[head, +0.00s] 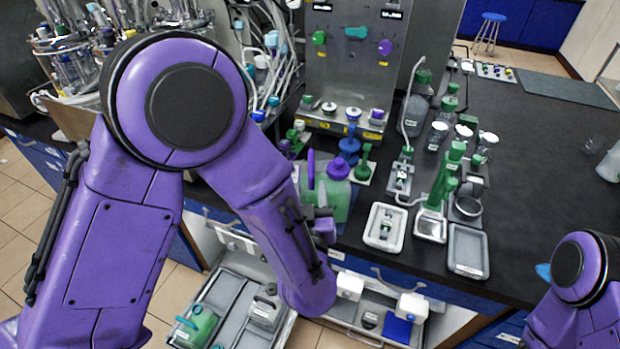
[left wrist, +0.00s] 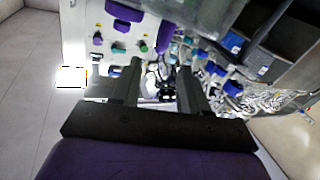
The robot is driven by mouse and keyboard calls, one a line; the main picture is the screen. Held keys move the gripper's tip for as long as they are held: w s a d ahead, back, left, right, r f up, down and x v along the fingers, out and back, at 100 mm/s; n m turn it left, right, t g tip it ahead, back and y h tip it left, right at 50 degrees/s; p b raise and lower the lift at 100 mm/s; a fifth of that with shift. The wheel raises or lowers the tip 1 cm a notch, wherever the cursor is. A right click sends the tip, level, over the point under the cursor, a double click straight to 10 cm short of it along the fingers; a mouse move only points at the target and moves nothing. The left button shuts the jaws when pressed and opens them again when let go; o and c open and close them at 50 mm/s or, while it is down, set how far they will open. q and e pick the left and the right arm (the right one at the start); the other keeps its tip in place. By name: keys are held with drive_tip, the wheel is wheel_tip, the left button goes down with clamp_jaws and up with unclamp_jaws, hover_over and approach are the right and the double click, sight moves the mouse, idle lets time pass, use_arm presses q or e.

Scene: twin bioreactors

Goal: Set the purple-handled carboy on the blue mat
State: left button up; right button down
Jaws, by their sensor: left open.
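The carboy with purple handle and cap (head: 338,190) stands upright at the front edge of the black bench, with a pale green body. My left forearm and wrist are just in front of it and hide part of its left and lower side. My left gripper (head: 322,212) is close to the carboy and mostly hidden in the head view. In the left wrist view, its two fingers (left wrist: 158,78) are apart with nothing visibly held between them. My right gripper is out of view.
A steel control panel (head: 345,70) stands behind the carboy. An open lower drawer (head: 235,290) holds more vessels. The far right bench has free room.

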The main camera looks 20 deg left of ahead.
use_arm(q)
drive_tip(key=s+a+f+g+h, duration=0.1)
drive_tip(key=s+a+f+g, duration=0.25)
drive_tip(key=f, duration=0.55)
drive_tip(key=s+a+f+g+h, duration=0.1)
drive_tip(key=s+a+f+g, duration=0.25)
drive_tip(key=f, duration=0.65)
drive_tip(key=s+a+f+g, duration=0.3)
drive_tip(key=s+f, duration=0.3)
drive_tip(key=s, duration=0.3)
drive_tip(key=s+a+f+n+g, duration=0.1)
drive_tip(key=s+a+f+g, duration=0.2)
drive_tip(key=s+a+f, duration=0.2)
drive_tip(key=s+f, duration=0.2)
drive_tip(key=s, duration=0.2)
drive_tip(key=shift+s+g, duration=0.35)
drive_tip(key=shift+g, duration=0.05)
